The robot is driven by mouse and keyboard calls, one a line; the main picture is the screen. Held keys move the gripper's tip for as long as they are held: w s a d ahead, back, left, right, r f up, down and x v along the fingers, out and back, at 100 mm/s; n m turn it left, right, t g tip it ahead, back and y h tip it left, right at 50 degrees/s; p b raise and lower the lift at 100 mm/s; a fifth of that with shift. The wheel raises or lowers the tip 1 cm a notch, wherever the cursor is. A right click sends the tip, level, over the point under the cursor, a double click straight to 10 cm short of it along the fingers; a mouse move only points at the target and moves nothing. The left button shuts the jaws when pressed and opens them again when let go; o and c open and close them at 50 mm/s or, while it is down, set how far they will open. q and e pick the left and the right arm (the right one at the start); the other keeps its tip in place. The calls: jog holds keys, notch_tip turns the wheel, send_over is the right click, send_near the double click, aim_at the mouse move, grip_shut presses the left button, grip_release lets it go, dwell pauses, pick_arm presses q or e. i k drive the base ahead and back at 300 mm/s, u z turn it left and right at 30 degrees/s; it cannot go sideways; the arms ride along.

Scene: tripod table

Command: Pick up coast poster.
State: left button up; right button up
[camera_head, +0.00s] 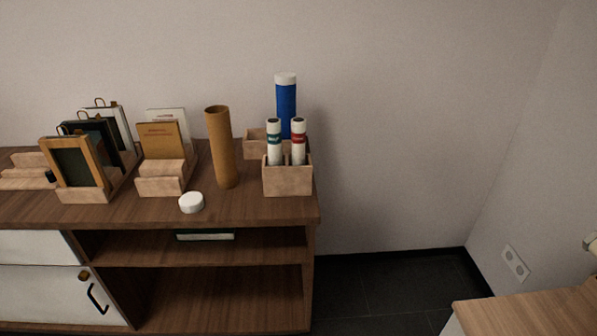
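No label reading "coast" can be made out, so I cannot tell which item is the coast poster. A wooden holder (288,182) at the right of the sideboard holds two upright white rolls, one with a teal band (275,143) and one with a red band (298,142). Their lower ends are hidden in the holder. Behind them a blue tube with a white top (286,104) stands upright at another wooden holder (255,144). An open brown cardboard tube (221,147) stands to the left, slightly tilted in the picture. Neither gripper is in view.
A white round cap (191,203) lies near the front edge of the wooden sideboard (250,212). Framed pictures (75,165) and a brown booklet (160,140) stand in wooden racks at left. A flat item (205,236) lies on the shelf below. Another wooden tabletop (530,312) is at lower right.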

aim_at(297, 123)
jog(key=u, duration=1.15)
jog(key=i, duration=0.8)
jog(key=z, duration=0.5)
